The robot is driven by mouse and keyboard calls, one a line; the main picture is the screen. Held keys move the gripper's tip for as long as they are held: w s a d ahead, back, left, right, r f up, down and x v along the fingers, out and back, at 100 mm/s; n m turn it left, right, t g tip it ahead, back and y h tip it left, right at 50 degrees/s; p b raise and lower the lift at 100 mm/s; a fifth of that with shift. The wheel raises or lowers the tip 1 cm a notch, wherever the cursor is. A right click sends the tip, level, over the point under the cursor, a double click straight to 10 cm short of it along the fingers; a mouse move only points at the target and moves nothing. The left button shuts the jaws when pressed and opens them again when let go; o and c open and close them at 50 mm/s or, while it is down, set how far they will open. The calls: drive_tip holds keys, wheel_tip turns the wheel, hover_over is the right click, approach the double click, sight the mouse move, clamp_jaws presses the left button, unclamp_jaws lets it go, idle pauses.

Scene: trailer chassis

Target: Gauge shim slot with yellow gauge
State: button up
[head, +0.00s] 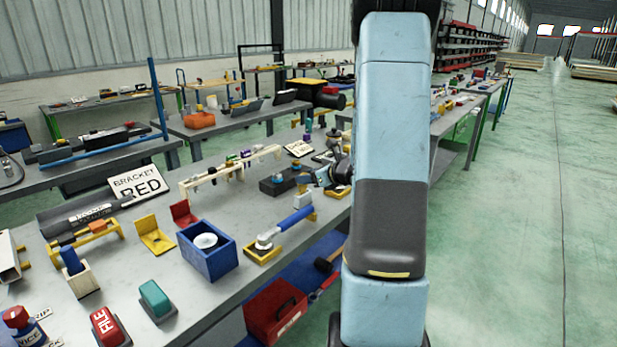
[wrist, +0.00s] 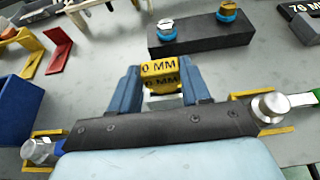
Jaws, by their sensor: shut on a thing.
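The yellow gauge (wrist: 162,71), with black "0 MM" lettering in view, is held between the two blue fingers of my gripper (wrist: 160,80) in the wrist view. A silvery-white part shows just under the gauge. A dark block (wrist: 212,38) with two blue-ringed knobs lies just beyond the gauge, which looks apart from it. The dark block also shows in the head view (head: 277,184), just left of my gripper (head: 322,178). I cannot make out the shim slot for certain.
A dark sign reading "70 MM" (wrist: 305,10) is at the wrist view's top right. Yellow holders with silver-ended tools flank my gripper. In the head view, a blue box (head: 207,262) and red bracket (head: 183,213) stand left. Grey bench top is bare between gauge and red bracket.

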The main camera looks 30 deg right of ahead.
drive_tip(key=shift+f, duration=1.3)
idle(0.9)
idle(0.5)
wheel_tip(320, 180, up, 8)
idle(1.4)
drive_tip(key=shift+s, duration=0.1)
idle(0.4)
